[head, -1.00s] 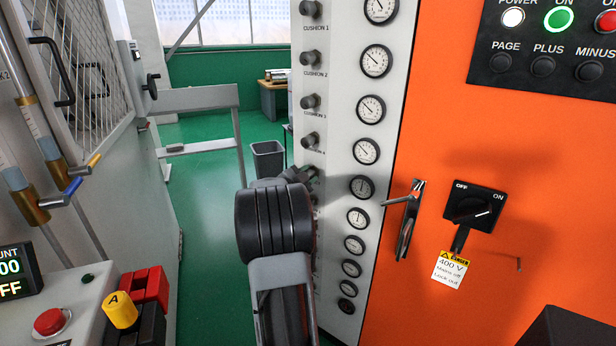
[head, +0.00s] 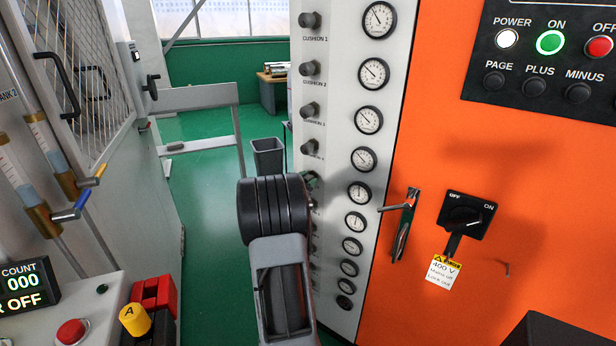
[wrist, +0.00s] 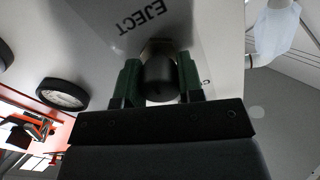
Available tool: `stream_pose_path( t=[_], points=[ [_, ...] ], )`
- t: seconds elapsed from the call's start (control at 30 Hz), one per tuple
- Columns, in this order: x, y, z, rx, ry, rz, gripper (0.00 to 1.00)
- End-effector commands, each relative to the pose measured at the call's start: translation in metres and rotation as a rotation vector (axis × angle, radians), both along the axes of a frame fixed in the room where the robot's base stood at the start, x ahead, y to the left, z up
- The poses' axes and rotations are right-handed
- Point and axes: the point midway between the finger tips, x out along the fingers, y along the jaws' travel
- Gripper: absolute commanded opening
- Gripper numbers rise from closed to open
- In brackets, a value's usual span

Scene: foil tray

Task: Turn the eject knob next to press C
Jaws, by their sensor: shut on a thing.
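In the wrist view a dark round knob (wrist: 160,84) stands out from a pale panel marked EJECT (wrist: 142,17), with the lettering upside down. My gripper (wrist: 160,72) has one green finger on each side of this knob and is shut on it. In the head view my arm covers most of my gripper and the eject knob. Only a bit of green fingertip shows at the pale panel (head: 334,215), below the CUSHION knobs. I cannot make out a press C label in either view.
Several CUSHION knobs (head: 309,68) and a column of gauges (head: 370,120) run down the panel. To the right, an orange cabinet (head: 480,170) carries a metal handle (head: 405,224) and a black mains switch (head: 464,214). Green floor (head: 205,210) is open to the left.

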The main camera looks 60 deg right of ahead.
Motion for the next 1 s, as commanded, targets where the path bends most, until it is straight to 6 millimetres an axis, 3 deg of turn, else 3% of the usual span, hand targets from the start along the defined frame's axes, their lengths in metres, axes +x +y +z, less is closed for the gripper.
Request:
stream_pose_path(
  t=[0.63, 0.67, 0.9, 1.0],
  points=[
    [-0.0016, 0.0010, -0.0060, 0.015, 0.064, -0.003, 0.11],
    [-0.0016, 0.0010, -0.0061, 0.015, 0.064, -0.003, 0.36],
    [-0.0016, 0.0002, -0.0038, 0.011, 0.062, -0.003, 0.59],
    [-0.0016, -0.0001, -0.0030, 0.009, 0.062, -0.003, 0.60]
  ],
)
